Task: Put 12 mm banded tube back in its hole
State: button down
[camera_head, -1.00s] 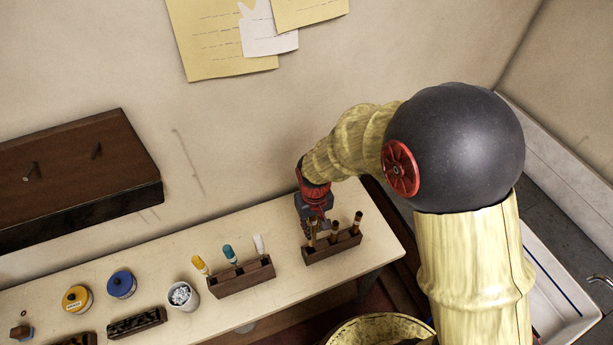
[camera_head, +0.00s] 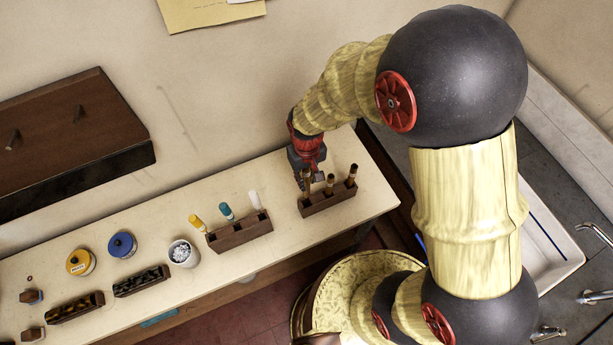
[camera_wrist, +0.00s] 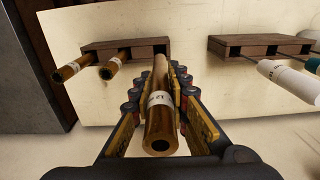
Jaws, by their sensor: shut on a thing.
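My gripper (camera_wrist: 160,102) is shut on a brass-brown tube (camera_wrist: 158,125) with a white band that seems to read 12. In the wrist view the tube's near end points at the camera and its far end reaches the right end of a dark wooden rack (camera_wrist: 115,47). I cannot tell whether that end is inside the hole, which the tube and fingers cover. Two other banded tubes (camera_wrist: 72,68) (camera_wrist: 110,68) stand in the rack's other holes. In the head view my gripper (camera_head: 307,180) is at the left end of this rack (camera_head: 328,201).
A second wooden rack (camera_head: 240,232) with yellow, teal and white handled tools stands to the left. Beyond it are a white cup (camera_head: 183,253), blue (camera_head: 122,245) and yellow (camera_head: 80,262) tins, and dark blocks (camera_head: 140,281). The wall is close behind the bench (camera_head: 370,195).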

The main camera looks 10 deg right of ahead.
aim_at(307, 185)
jog(key=shift+f+b, duration=1.3)
jog(key=shift+f, duration=0.8)
notch_tip(307, 185, down, 10)
jog(key=b, duration=0.6)
jog(key=shift+r+b, duration=0.25)
jog(key=shift+b, duration=0.1)
dwell(2.8)
jog(key=c, duration=1.7)
grip_release()
jog(key=shift+o, duration=0.3)
notch_tip(307, 185, up, 12)
jog(key=shift+r, duration=0.1)
